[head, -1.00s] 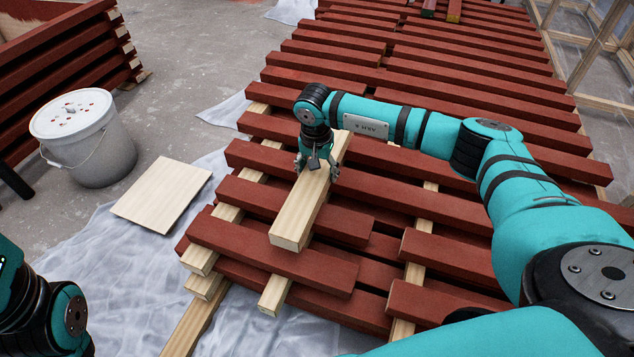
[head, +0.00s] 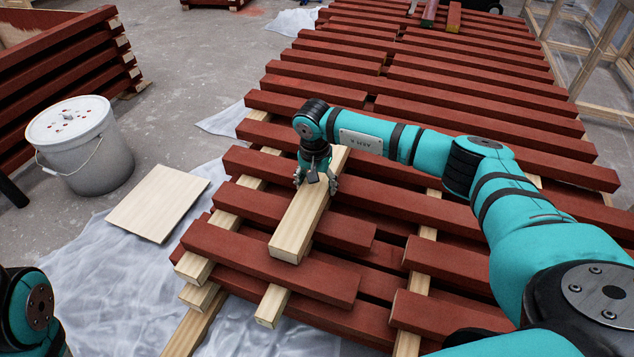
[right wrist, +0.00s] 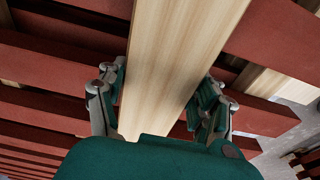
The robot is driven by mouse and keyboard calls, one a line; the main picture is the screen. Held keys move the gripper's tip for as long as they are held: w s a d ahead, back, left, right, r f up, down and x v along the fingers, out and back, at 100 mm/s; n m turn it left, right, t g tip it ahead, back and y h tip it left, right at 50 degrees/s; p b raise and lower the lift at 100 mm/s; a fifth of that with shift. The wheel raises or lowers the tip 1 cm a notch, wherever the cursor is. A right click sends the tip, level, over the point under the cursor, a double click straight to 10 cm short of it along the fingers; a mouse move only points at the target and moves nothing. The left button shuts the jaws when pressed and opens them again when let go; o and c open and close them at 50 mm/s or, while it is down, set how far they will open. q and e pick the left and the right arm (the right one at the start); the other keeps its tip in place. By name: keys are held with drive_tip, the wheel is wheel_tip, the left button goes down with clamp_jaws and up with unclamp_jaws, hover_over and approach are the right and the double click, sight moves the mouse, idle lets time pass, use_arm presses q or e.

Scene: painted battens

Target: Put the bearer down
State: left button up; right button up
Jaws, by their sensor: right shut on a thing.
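The bearer (head: 297,227) is a pale, unpainted wooden beam. It lies across the red painted battens (head: 270,262), running from near the front of the stack up under my right gripper. My right gripper (head: 316,182) is shut on the bearer, with a finger on each side. In the right wrist view the bearer (right wrist: 178,60) runs between the two fingers (right wrist: 160,108). I cannot tell whether the bearer touches the battens or hangs just above them. My left gripper is not in view; only part of my left arm shows at the lower left.
Other pale bearers (head: 198,297) lie under the battens. Plastic sheeting (head: 100,270) covers the floor there. Another red stack (head: 60,85) is at the far left, a wooden frame (head: 590,60) at the right.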

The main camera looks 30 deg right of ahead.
drive_tip(key=shift+f, duration=0.25)
drive_tip(key=o, duration=1.7)
drive_tip(key=shift+o, duration=0.2)
